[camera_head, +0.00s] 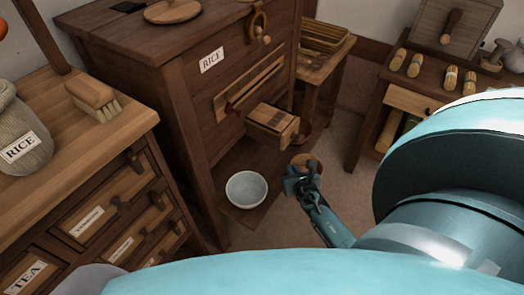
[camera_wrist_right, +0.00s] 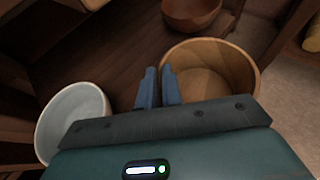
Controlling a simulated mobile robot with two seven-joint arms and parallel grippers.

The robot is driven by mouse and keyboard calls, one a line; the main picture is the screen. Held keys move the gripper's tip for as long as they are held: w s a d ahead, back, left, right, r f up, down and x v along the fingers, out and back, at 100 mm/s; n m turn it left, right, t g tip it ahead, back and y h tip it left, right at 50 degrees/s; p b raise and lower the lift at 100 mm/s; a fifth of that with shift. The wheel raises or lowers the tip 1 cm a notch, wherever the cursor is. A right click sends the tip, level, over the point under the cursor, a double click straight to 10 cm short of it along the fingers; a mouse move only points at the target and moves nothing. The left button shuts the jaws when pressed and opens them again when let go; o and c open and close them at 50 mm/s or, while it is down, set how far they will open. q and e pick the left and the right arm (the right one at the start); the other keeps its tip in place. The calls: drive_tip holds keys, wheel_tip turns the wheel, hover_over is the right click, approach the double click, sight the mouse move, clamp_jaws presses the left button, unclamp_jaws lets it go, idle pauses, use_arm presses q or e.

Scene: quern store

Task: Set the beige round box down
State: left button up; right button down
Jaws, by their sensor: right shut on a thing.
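The beige round box (camera_wrist_right: 215,52) is an open, round wooden vessel in the right wrist view, with its inside showing. My right gripper (camera_wrist_right: 159,76) is shut on its near-left wall. In the head view, the box (camera_head: 310,160) shows small and partly hidden behind my right gripper (camera_head: 298,175), low beside the wooden cabinet. I cannot tell whether its base touches the shelf below. My left gripper is not in view.
A white bowl (camera_head: 246,189) stands on the low dark shelf (camera_head: 239,157), left of the box. A brown bowl (camera_wrist_right: 190,12) stands beyond it. A drawer (camera_head: 272,125) sticks out of the cabinet above. Bare floor (camera_head: 345,140) lies to the right.

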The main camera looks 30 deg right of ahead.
drive_tip(key=w+a, duration=0.1)
drive_tip(key=w, duration=0.2)
drive_tip(key=w+a+b, duration=0.1)
drive_tip(key=w, duration=0.2)
drive_tip(key=w+a, duration=0.2)
drive_tip(key=w, duration=0.2)
drive_tip(key=shift+w+a, duration=0.1)
drive_tip(key=w, duration=0.1)
drive_tip(key=w+a+b, duration=0.1)
drive_tip(key=shift+w+a+b, duration=0.1)
drive_tip(key=shift+w+b, duration=0.2)
drive_tip(key=shift+w, duration=0.1)
drive_tip(key=shift+s+f+b, duration=0.2)
drive_tip(key=shift+f+b, duration=0.45)
drive_tip(key=shift+f, duration=0.1)
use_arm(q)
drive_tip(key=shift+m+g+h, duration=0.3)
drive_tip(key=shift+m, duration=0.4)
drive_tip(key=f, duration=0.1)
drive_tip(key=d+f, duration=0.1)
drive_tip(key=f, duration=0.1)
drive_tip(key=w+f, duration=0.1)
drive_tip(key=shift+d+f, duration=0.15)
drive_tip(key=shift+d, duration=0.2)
